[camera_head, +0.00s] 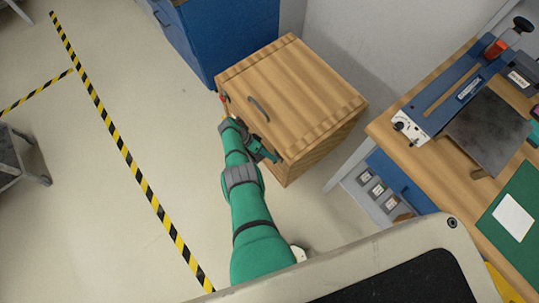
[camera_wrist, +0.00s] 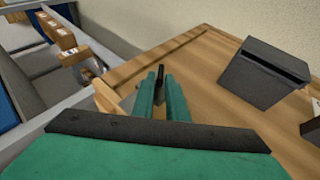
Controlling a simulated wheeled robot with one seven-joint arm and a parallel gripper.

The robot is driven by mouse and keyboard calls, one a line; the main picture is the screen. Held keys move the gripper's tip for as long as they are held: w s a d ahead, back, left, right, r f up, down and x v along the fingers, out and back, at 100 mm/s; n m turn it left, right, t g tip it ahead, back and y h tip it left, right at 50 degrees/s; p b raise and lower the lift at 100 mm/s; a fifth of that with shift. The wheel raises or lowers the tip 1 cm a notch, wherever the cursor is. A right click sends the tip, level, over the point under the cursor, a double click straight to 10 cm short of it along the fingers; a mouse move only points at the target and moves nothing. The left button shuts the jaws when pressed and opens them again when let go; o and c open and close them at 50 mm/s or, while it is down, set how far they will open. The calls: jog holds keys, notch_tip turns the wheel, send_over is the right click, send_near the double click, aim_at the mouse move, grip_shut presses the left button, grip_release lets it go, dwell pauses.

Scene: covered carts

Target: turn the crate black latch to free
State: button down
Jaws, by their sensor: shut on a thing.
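The wooden crate (camera_head: 300,75) stands on the floor beside a blue cabinet, with a dark handle (camera_head: 259,108) on its lid. My gripper (camera_head: 268,155) is at the crate's near edge. In the wrist view its two green fingers (camera_wrist: 161,88) are closed around the black latch (camera_wrist: 160,74), whose dark upright end shows between the fingertips. A grey metal piece shows beside the fingers, partly hidden. The latch is too small and covered to make out in the head view. The handle (camera_wrist: 262,72) looms large at right in the wrist view.
A small red part (camera_head: 223,99) is at the crate's left corner. The blue cabinet (camera_head: 215,40) stands behind it. A workbench (camera_head: 386,128) with tools and drawers is at right. The floor at left, with striped tape (camera_head: 125,152), is mostly clear.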

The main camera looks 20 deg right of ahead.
jog(key=shift+s+f, duration=0.1)
jog(key=shift+s, duration=0.05)
jog(key=c, duration=1.9)
grip_release()
jog(key=shift+o, duration=0.2)
jog(key=v, duration=1.1)
jog(key=shift+f, duration=0.1)
